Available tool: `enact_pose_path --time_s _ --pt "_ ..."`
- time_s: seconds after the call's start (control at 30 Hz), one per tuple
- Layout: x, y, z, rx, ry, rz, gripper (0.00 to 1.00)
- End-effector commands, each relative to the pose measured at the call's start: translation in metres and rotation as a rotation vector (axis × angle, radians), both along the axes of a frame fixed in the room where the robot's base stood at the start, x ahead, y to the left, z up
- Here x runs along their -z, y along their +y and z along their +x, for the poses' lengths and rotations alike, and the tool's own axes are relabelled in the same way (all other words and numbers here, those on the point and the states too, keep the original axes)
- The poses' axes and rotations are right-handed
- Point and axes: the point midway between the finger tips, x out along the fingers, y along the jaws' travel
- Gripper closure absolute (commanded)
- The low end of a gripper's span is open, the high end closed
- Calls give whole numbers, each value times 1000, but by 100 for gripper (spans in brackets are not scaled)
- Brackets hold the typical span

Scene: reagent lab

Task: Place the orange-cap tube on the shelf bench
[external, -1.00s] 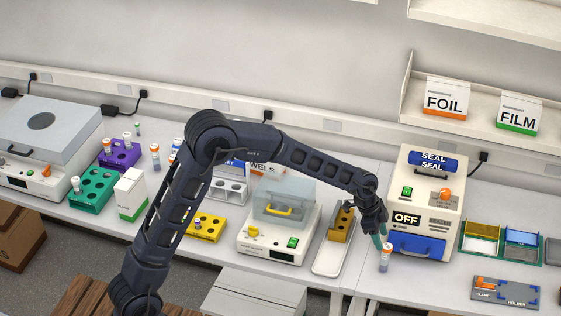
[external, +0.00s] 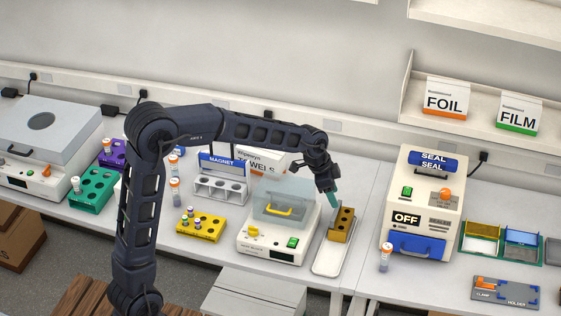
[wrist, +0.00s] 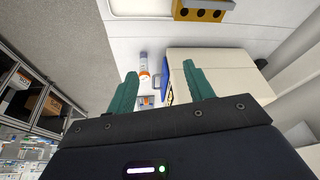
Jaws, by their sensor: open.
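An orange-cap tube (external: 385,259) stands upright on the right-hand bench (external: 430,285), in front of the sealer and near the bench's front edge. It also shows in the wrist view (wrist: 143,66), between and beyond my fingers. The bench lies below the wall shelf with the FOIL and FILM boxes. My gripper (external: 333,199) is open and empty, above the yellow tube block and well left of that tube; its teal fingers (wrist: 160,84) are spread in the wrist view. Other orange-cap tubes (external: 175,191) stand on the left bench.
The sealer (external: 424,205) marked OFF stands behind the tube. A yellow block (external: 342,224) sits on a white tray (external: 328,262) below my gripper. A lidded device (external: 277,235) is left of it. A clamp holder (external: 505,292) and colored racks occupy the right.

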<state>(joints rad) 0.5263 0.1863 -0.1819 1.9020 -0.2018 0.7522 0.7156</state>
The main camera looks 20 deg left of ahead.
Motion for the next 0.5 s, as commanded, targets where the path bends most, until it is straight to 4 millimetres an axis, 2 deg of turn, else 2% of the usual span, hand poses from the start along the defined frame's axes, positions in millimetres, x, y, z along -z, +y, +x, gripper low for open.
enact_pose_path --time_s 0.03,0.1,0.27,0.5 --pt "-12 24 -1 -45 -6 3 48" --pt "-24 56 -3 -111 -8 9 48" --pt "-47 125 -16 -260 -14 17 48" --pt "-71 222 -50 -490 -20 22 48"
